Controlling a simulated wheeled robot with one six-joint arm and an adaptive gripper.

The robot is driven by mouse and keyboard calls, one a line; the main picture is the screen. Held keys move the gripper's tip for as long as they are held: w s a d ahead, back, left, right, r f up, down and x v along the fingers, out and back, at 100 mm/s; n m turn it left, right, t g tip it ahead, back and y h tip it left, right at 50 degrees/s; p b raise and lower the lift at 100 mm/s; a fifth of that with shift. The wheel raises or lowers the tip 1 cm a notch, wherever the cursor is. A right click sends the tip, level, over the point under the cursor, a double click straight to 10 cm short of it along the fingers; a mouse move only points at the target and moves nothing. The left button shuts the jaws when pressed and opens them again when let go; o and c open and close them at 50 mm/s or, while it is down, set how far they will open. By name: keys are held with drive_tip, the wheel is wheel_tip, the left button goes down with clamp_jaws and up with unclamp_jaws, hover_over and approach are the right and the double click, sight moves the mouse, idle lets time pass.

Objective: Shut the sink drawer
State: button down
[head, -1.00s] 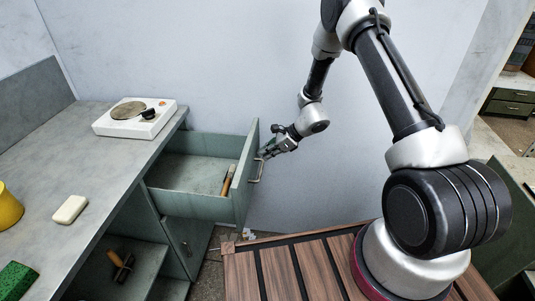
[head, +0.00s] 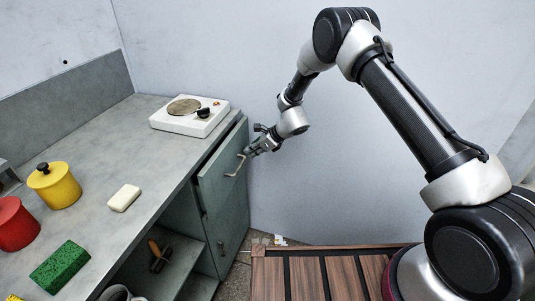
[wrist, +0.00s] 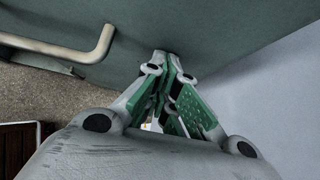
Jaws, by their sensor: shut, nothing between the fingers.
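A bent metal handle (head: 237,166) sticks out from the front; a handle bar (wrist: 60,50) also shows at the upper left of the wrist view. My gripper (head: 249,152) is at the drawer front, beside the handle near its upper end. In the wrist view my gripper's green-padded fingers (wrist: 167,62) are shut and empty, with tips at or very near the green panel; contact is not certain.
The counter (head: 150,150) holds a white hot plate (head: 187,124), a soap bar (head: 124,198), a yellow pot (head: 58,188), a red pot (head: 15,226) and a green sponge (head: 62,266). An open shelf (head: 178,262) below holds a wooden-handled tool (head: 157,256).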

sight(243, 148)
drive_tip(key=a, duration=0.1)
drive_tip(key=w+a, duration=0.1)
drive_tip(key=a, duration=0.1)
drive_tip(key=shift+a+r, duration=0.1)
drive_tip(key=shift+a, duration=0.1)
drive_tip(key=shift+w, duration=0.1)
